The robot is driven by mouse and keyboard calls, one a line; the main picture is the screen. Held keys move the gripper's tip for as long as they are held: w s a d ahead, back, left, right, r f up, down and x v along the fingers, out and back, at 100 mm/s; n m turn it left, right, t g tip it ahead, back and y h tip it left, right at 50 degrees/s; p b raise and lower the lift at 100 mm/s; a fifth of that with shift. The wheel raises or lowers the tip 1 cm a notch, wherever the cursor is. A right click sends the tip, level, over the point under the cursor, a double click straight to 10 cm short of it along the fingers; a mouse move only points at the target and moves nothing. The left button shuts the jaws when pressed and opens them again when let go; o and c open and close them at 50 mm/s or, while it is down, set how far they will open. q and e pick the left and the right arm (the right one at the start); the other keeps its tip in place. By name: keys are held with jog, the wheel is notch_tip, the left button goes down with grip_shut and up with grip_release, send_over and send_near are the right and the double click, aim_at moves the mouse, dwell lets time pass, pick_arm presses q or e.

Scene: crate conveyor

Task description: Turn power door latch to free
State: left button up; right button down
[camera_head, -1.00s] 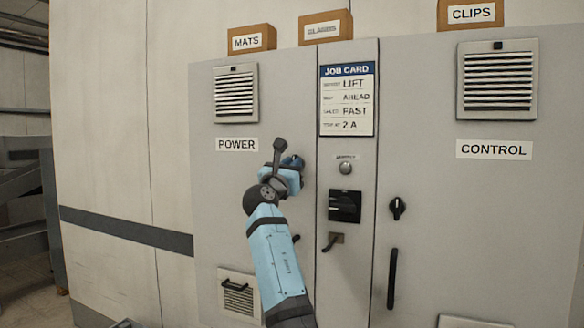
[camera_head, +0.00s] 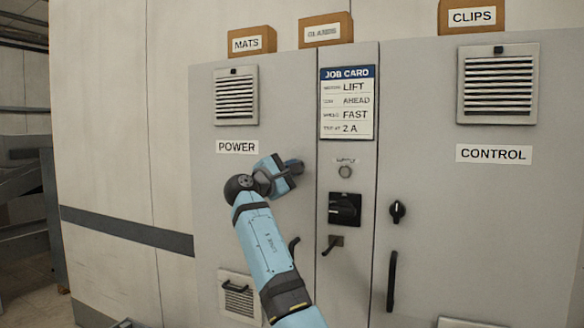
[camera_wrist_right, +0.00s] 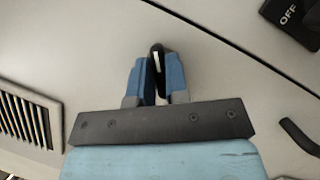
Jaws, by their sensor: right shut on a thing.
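The POWER door latch, a small black knob with a white mark (camera_wrist_right: 156,60), sits between the blue fingers of my right gripper (camera_wrist_right: 158,78) in the right wrist view. The gripper is shut on it. In the head view, my right gripper (camera_head: 288,168) is at the grey POWER door (camera_head: 225,185), just below and right of the POWER label (camera_head: 237,147). It mostly hides the latch there, so I cannot read the latch's angle from that view. My left gripper is not in view.
A black handle (camera_head: 293,247) is beside my right forearm. The middle panel holds a job card (camera_head: 347,103), a black switch (camera_head: 344,208) and a small lever (camera_head: 333,243). The CONTROL door has its own black latch (camera_head: 397,210) and long handle (camera_head: 391,280).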

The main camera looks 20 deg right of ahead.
jog(key=m+g+y+p, duration=0.1)
jog(key=m, duration=0.2)
jog(key=m+p, duration=0.1)
jog(key=m, duration=0.2)
jog(key=shift+m+g+y, duration=0.4)
dwell(0.3)
jog(key=c, duration=1.1)
grip_release()
jog(key=shift+a, duration=0.15)
